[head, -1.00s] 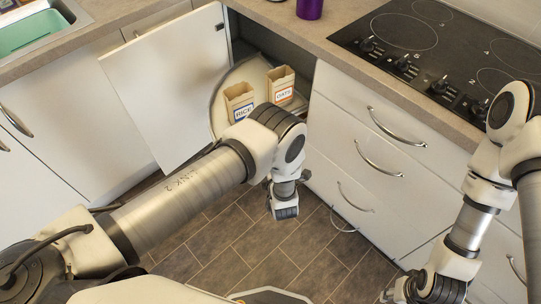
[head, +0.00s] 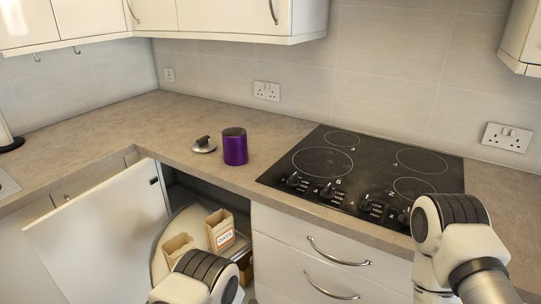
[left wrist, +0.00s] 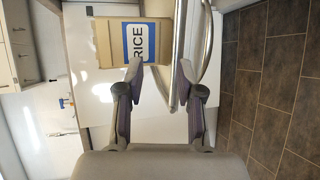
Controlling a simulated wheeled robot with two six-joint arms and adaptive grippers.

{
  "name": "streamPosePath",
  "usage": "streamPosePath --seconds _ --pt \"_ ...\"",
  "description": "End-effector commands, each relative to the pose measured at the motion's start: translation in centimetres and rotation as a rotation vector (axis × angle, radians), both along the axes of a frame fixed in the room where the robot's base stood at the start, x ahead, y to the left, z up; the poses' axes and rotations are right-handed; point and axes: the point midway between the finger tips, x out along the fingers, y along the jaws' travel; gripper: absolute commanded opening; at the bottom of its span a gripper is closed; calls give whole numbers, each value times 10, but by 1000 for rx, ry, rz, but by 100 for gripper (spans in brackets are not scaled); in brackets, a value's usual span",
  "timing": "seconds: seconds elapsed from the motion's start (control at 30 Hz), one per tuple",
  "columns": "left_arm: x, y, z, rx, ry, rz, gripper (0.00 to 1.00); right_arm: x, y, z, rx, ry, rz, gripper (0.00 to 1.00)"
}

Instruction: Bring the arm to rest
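My left gripper (left wrist: 160,74) shows in the left wrist view, its two fingers apart with nothing held between them. Beyond the fingertips stands a brown box labelled RICE (left wrist: 110,42). In the head view my left arm (head: 195,282) shows only at the bottom edge, in front of the open corner cabinet; its gripper is out of that view. My right arm (head: 455,245) shows at the lower right; its gripper is out of view.
The cabinet door (head: 100,235) stands open. A curved shelf (head: 160,258) holds an OATS box (head: 221,232) and the rice box (head: 177,248). On the counter are a purple canister (head: 235,147), a small lid-like item (head: 204,145) and a black hob (head: 360,170).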

Motion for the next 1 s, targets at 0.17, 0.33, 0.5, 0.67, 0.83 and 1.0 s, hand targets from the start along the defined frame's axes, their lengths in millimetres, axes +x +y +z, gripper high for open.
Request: streamPosePath --seconds 0.17,0.33,0.5,0.67,0.83,1.0 --pt "-23 89 24 97 201 -17 37 0 0 2 0 0 0 40" --pt "-124 118 8 299 743 -358 37 0 0 2 0 0 0 40" --pt "-266 93 3 480 1207 -1002 37 0 0 3 0 0 0 40" --pt "-351 63 13 674 1322 -1629 37 0 0 3 0 0 0 40" --pt "-354 62 12 791 1304 -1785 37 0 0 3 0 0 0 40" --pt "-353 62 12 794 1304 -1784 37 0 0 3 0 0 0 40"
